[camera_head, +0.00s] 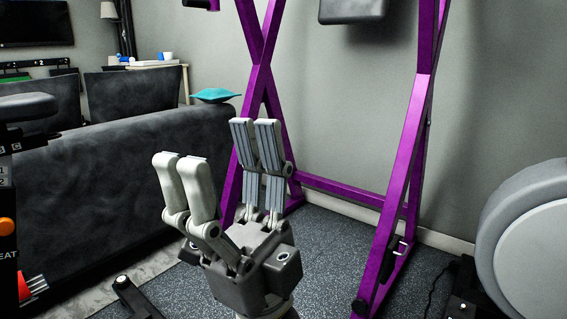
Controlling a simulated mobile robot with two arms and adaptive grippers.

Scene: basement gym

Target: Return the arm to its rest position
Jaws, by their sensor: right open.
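My right gripper (221,172) is raised in the middle of the head view, its grey fingers pointing up. The fingers are spread apart, with nothing between them. It appears in front of the purple frame and the end of the dark sofa, and I see no contact with either. Its arm is mostly hidden below the gripper, at the bottom edge. My left gripper is not in this view.
A purple metal gym frame (410,130) stands behind the gripper. A dark sofa (110,175) with a teal cushion (215,95) is at left. Gym machine parts (530,245) are at right. Speckled dark floor (330,245) lies open between them.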

